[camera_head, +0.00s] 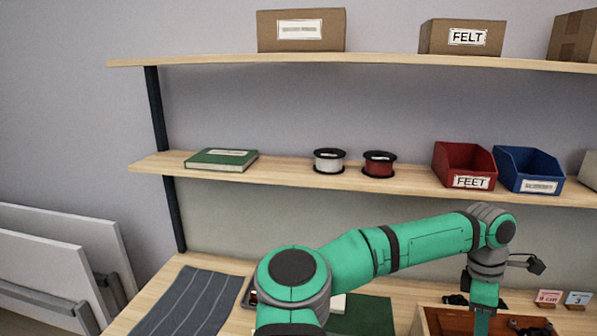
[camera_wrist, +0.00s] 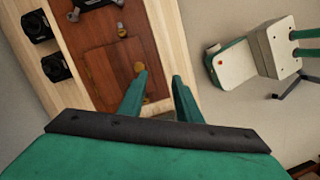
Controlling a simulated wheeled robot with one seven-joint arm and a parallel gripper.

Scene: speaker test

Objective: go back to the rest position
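My gripper (camera_wrist: 159,78) shows in the wrist view with its two green fingers apart and nothing between them. It points down over the edge of the bench (camera_wrist: 178,45), near a brown wooden tray or panel (camera_wrist: 105,62) with small brass-coloured round pieces on it. In the head view my green arm reaches to the right, and the gripper hangs at the lower right in front of the brown wooden piece (camera_head: 437,322). Its fingertips are cut off or hidden there.
Two black round-faced parts (camera_wrist: 57,67) stand left of the tray. A striped grey mat (camera_head: 187,305) and a green mat (camera_head: 368,316) lie on the bench. Shelves above hold a green book (camera_head: 221,160), two spools (camera_head: 379,163), red and blue bins (camera_head: 530,170) and boxes.

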